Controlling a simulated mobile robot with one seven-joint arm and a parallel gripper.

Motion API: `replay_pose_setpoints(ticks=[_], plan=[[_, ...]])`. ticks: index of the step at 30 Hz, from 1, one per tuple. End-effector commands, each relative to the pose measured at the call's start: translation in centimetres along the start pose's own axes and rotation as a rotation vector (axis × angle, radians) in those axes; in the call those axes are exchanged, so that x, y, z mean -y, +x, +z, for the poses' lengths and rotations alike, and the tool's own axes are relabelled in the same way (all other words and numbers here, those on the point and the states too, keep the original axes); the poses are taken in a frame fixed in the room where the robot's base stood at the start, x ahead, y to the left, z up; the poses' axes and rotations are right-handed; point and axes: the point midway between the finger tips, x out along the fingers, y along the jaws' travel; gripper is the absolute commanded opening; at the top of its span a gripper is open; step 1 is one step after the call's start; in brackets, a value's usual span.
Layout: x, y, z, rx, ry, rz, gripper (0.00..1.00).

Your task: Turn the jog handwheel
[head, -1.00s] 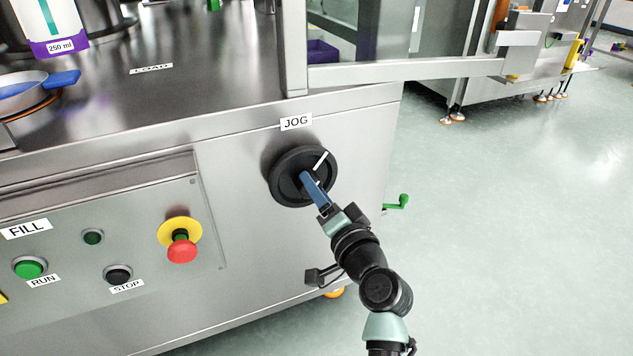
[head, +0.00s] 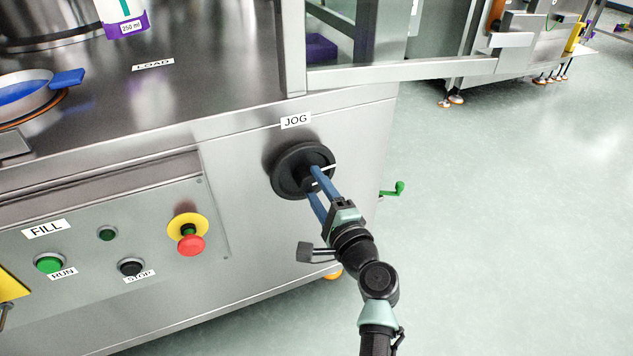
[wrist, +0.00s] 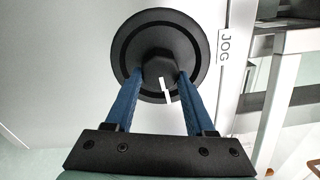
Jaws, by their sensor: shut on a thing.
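The jog handwheel (head: 290,178) is a black disc with a raised hub and a white mark, on the steel cabinet front below the JOG label (head: 296,121). In the wrist view the handwheel (wrist: 187,37) faces me, with its hub (wrist: 160,72) between my blue fingers. My gripper (head: 313,180) comes from the lower right and is shut on the hub, one finger on each side. In the head view the fingers hide part of the wheel. The white mark points right in the head view.
Left of the wheel is a panel with a red stop button (head: 190,244), a green RUN button (head: 49,263) and a black STOP button (head: 131,267). A green crank (head: 393,189) sticks out at the cabinet's right side. Open floor lies to the right.

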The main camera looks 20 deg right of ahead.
Motion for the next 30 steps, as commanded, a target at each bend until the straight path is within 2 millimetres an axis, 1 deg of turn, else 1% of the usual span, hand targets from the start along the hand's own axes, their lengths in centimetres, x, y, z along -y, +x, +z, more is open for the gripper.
replay_pose_setpoints(ticks=[8, 21, 22, 26, 27, 30], plan=[[-0.14, -0.07, -0.05, 0.000, 0.071, 0.002, 0.00], [-0.21, -0.07, -0.07, -0.001, 0.078, 0.002, 0.00], [-0.21, -0.07, -0.07, -0.001, 0.077, 0.002, 0.58], [-0.17, -0.06, -0.06, -0.001, 0.077, 0.002, 0.81], [-0.16, -0.05, -0.06, -0.001, 0.076, 0.001, 0.85], [-0.12, -0.03, -0.04, -0.001, 0.076, 0.001, 0.85]])
